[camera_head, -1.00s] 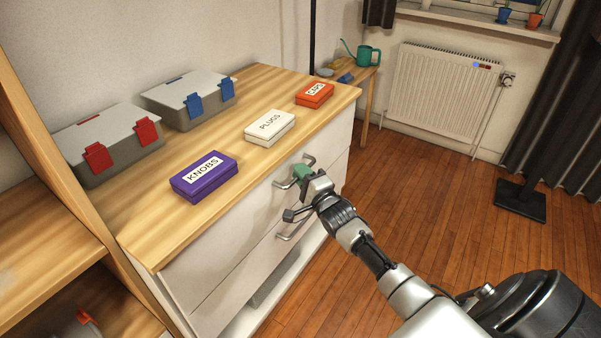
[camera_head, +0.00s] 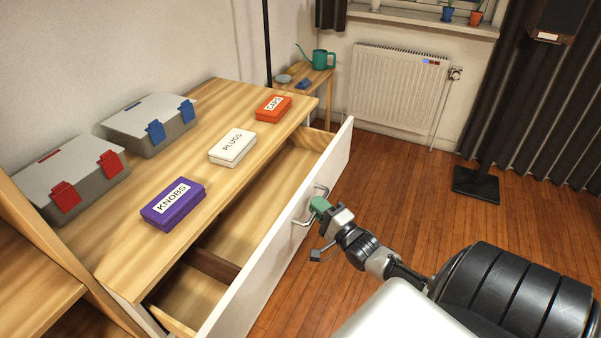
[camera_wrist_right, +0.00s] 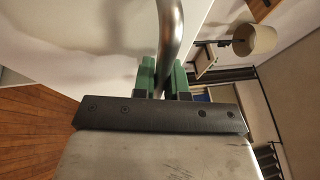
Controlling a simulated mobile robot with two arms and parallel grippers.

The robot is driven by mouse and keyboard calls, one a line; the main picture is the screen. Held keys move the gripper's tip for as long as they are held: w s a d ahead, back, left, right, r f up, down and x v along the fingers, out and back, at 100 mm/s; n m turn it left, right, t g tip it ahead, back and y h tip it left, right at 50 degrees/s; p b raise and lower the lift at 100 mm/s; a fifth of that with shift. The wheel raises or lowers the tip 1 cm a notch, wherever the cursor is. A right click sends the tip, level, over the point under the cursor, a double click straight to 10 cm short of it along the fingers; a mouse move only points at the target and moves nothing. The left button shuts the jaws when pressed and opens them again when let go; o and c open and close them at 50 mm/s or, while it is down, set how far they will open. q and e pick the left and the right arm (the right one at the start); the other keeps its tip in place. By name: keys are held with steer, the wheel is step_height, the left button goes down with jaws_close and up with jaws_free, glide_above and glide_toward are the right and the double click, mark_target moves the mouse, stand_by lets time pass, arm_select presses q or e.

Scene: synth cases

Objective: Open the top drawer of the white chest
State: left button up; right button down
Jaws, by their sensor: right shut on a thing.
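The white chest has a wooden top (camera_head: 215,110). Its top drawer (camera_head: 284,236) stands pulled out, with a wide gap between the chest and the white drawer front. The inside of the drawer looks bare wood, with a divider across it. My right gripper (camera_head: 318,207) is shut on the drawer's metal handle (camera_head: 300,222). In the right wrist view, the green fingers of the right gripper (camera_wrist_right: 164,80) sit on either side of the curved handle bar (camera_wrist_right: 170,35). My left gripper is in neither view.
On the chest top stand a purple KNOBS box (camera_head: 173,204), a white PLUGS box (camera_head: 232,147), an orange box (camera_head: 273,108) and two grey cases (camera_head: 150,122). A radiator (camera_head: 399,88) is at the back wall. The wooden floor (camera_head: 400,195) right of the drawer is clear.

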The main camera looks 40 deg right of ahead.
steer(key=s+d+p, duration=0.3)
steer(key=s+d, duration=0.2)
steer(key=s, duration=0.7)
steer(key=shift+s, duration=0.25)
steer(key=shift+d, duration=0.1)
steer(key=c, duration=1.2)
jaws_free()
steer(key=s, duration=0.3)
steer(key=s+f, duration=0.1)
steer(key=s, duration=0.3)
steer(key=s+f, duration=0.1)
steer(key=s, duration=0.2)
steer(key=shift+s, duration=0.35)
